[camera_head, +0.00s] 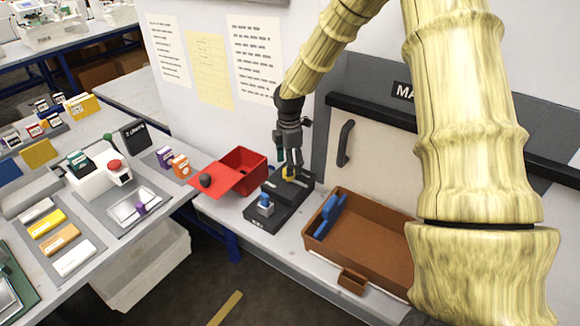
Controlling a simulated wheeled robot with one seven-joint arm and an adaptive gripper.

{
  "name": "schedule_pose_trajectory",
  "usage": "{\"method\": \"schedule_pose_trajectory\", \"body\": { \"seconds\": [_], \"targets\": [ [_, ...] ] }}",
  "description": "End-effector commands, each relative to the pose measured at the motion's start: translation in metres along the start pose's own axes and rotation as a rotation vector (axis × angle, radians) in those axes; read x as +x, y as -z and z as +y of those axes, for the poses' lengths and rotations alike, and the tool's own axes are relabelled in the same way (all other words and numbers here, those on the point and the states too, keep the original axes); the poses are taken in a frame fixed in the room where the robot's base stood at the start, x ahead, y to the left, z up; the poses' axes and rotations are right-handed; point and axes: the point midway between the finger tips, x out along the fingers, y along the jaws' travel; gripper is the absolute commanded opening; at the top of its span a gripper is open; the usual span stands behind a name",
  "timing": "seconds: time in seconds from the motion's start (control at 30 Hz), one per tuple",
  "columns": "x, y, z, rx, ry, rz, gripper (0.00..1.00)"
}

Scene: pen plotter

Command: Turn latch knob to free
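My gripper (286,160) points down over a black device (262,218) on the bench at the centre of the head view. Its fingertips are at or just above a small yellow part (290,175) on the raised rear of that device. This yellow part may be the latch knob; the fingers partly hide it. I cannot tell whether the fingers touch it or how far apart they are. A blue-grey block or knob (265,202) stands at the front of the same device, clear of my gripper.
A brown tray (375,252) holding a blue piece (329,215) is to the right. A pale door (375,163) with a dark handle (345,143) stands behind. My arm hides the right side.

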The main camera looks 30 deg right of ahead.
Motion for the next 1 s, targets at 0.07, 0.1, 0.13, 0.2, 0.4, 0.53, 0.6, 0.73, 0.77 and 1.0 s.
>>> {"method": "schedule_pose_trajectory", "body": {
  "seconds": [0.07,0.1,0.13,0.2,0.4,0.53,0.6,0.73,0.77,1.0],
  "targets": [
    [0.007,0.000,0.000,0.001,0.001,0.000,0.58],
    [0.012,0.000,0.000,0.001,0.001,0.000,0.58],
    [0.014,0.000,0.000,0.001,0.002,0.000,0.58],
    [0.019,0.000,0.000,0.001,0.001,0.000,0.58],
    [0.029,0.000,0.000,0.001,0.000,0.000,0.58],
    [0.030,0.000,0.000,0.001,-0.001,0.000,0.58],
    [0.031,0.000,0.000,0.001,-0.001,0.000,0.58],
    [0.031,-0.001,0.000,0.001,0.000,0.000,0.56],
    [0.031,-0.001,0.000,0.001,0.000,0.000,0.51],
    [0.030,0.000,0.000,0.001,-0.001,0.000,0.13]
  ]
}}
